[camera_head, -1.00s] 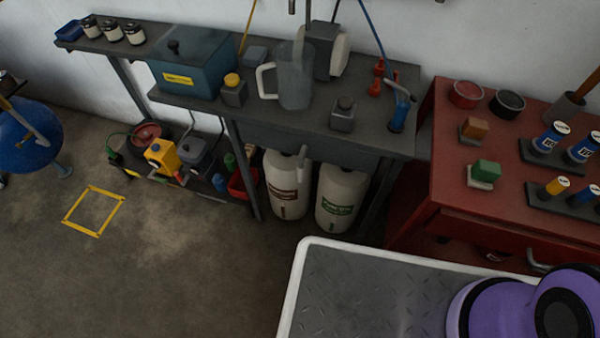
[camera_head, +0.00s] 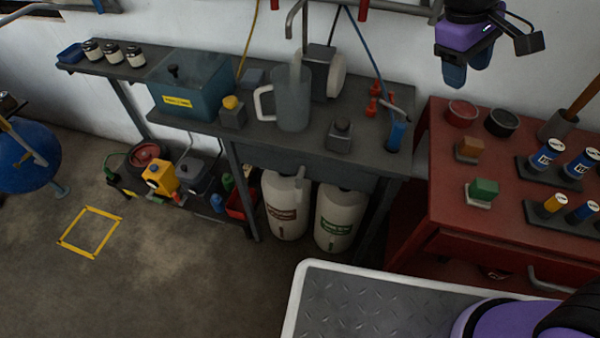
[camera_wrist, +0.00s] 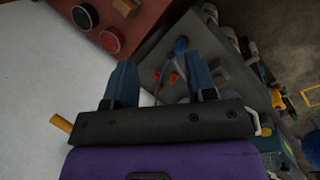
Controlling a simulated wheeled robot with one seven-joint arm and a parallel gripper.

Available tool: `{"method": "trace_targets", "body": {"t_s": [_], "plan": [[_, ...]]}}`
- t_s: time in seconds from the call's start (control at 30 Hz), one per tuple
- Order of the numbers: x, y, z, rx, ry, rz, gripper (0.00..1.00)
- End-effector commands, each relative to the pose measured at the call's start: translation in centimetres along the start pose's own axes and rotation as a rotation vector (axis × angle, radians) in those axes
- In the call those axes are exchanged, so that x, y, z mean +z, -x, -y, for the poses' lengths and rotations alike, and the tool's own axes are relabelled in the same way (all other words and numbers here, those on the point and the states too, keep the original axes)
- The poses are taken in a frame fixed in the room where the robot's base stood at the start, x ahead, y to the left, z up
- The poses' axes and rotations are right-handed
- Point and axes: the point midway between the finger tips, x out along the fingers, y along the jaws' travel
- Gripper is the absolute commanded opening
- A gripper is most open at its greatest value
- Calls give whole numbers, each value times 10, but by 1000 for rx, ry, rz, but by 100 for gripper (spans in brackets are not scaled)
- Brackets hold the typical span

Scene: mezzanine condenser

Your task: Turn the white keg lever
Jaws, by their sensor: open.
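Two white kegs stand side by side on the floor under the grey bench in the head view. The left keg (camera_head: 284,208) has a brown label and the right keg (camera_head: 338,215) has a green label. A small grey handle-like part (camera_head: 301,172) shows by the top of the left keg; I cannot tell for sure whether it is the lever. The bench hides part of the keg tops. My gripper (camera_head: 467,70) is open and empty, high at the upper right, well above and away from the kegs. Its spread blue fingers show in the wrist view (camera_wrist: 162,82), with no keg clearly visible.
The grey bench (camera_head: 210,130) above the kegs carries a jug (camera_head: 293,97), a teal box (camera_head: 190,82) and small items. Open floor (camera_head: 170,270) lies left, with a yellow square (camera_head: 91,232).

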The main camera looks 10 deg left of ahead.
Motion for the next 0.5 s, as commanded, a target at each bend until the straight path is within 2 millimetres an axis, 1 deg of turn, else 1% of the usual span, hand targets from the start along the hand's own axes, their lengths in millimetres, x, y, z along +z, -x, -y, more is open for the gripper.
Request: {"method": "trace_targets", "body": {"t_s": [0.03, 0.1, 0.27, 0.37, 0.5], "plan": [[-16, -8, 9, 23, 50, 27, 51], [-34, -17, 19, 56, 108, 57, 51], [-73, -39, 47, 140, 244, 127, 51], [-96, -54, 66, 198, 328, 167, 51], [-126, -77, 98, 288, 449, 221, 51]]}}
